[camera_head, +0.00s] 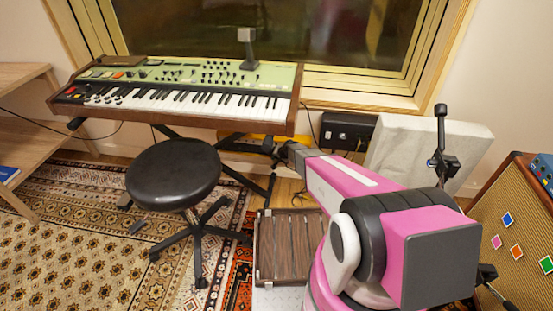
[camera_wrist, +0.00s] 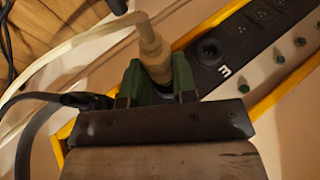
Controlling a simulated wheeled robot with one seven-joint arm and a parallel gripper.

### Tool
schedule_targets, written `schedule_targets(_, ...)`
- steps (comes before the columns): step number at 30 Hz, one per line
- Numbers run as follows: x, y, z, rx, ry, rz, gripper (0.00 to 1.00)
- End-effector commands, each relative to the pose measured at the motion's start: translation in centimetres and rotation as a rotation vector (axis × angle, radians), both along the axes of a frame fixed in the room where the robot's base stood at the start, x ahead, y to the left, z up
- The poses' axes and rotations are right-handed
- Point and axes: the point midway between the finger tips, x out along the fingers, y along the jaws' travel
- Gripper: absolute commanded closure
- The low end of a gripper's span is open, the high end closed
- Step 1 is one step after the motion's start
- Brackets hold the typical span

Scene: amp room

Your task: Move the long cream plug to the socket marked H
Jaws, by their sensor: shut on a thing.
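The long cream plug (camera_wrist: 153,48) stands between the green fingers of my gripper (camera_wrist: 160,82) in the wrist view, and the gripper is shut on it. A pale cable runs from it to the left. I cannot tell whether its end is in a socket. A black socket strip (camera_wrist: 225,50) with a yellow edge lies beside and beyond it. A dark round socket (camera_wrist: 209,49) shows by a white mark like a sideways E. No mark H is readable. In the head view my arm hides the plug, and the yellow-edged strip (camera_head: 252,143) shows partly under the keyboard.
A black plug (camera_wrist: 117,5) is at the top of the wrist view, and a black cable (camera_wrist: 35,98) curves at the left. A black stool (camera_head: 173,173) and keyboard (camera_head: 180,100) stand left of my arm in the head view.

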Motion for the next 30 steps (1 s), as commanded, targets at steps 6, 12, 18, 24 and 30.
schedule_targets(6,-0.4,0.1,0.0,0.0,0.0,0.0,0.99)
schedule_targets(12,-0.7,0.2,0.0,0.001,0.0,0.0,0.99)
schedule_targets(18,-1.1,0.2,0.1,0.001,0.0,0.0,0.99)
schedule_targets(24,-1.4,0.3,0.0,0.001,0.0,0.0,0.99)
schedule_targets(30,-1.4,0.3,0.0,0.001,-0.001,0.0,0.99)
